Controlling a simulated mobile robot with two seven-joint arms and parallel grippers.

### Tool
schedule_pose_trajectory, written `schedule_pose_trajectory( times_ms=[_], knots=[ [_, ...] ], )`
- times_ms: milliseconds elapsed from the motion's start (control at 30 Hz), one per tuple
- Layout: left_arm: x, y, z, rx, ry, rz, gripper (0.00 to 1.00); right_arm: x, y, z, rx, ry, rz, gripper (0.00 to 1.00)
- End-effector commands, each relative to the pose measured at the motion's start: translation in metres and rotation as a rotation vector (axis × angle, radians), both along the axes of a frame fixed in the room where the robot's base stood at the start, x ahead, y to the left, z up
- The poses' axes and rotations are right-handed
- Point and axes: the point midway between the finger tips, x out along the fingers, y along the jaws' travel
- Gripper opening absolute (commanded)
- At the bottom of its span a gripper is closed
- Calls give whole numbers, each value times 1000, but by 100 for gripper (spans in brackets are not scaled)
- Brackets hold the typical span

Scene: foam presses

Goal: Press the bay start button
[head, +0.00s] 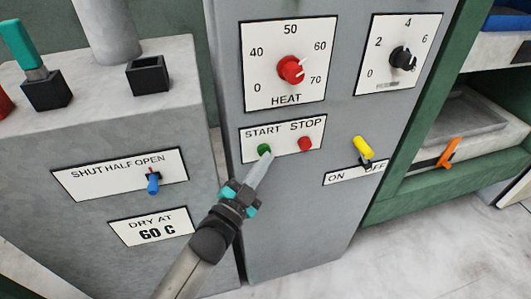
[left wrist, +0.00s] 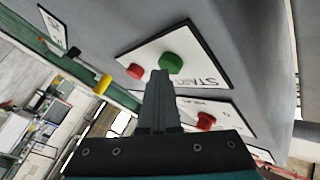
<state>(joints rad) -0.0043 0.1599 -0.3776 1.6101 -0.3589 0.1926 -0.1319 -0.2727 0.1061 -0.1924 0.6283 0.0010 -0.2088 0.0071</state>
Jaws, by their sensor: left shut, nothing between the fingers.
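The green start button (head: 264,149) sits under the word START on a white plate (head: 284,128) of the grey cabinet. The red stop button (head: 305,144) is to its right. My left gripper (head: 266,160) is shut and empty, its tips at the lower edge of the green button in the head view. In the left wrist view, the shut fingers (left wrist: 159,80) point at the green button (left wrist: 171,62), with the red stop button (left wrist: 135,71) to the left. I cannot tell whether the tips touch the button. My right gripper is not in view.
A red heat knob (head: 290,70) and a black knob (head: 402,57) are above. A yellow on/off lever (head: 363,148) is to the right. A blue lever (head: 153,183) is on the left machine. A green shelf (head: 430,180) with an orange handle (head: 449,152) stands at the right.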

Motion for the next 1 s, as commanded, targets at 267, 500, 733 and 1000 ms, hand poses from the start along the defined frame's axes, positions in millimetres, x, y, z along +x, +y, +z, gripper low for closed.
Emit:
schedule_pose_trajectory(
  times_ms=[267,500,733,1000],
  knots=[
    [-11,-3,1,-2,3,1,0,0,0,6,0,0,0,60],
    [-18,-6,0,1,0,2,0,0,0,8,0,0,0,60],
    [-19,-6,0,0,1,1,0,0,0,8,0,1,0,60],
    [-41,-13,1,-3,2,1,0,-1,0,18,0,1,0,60]
  ],
)
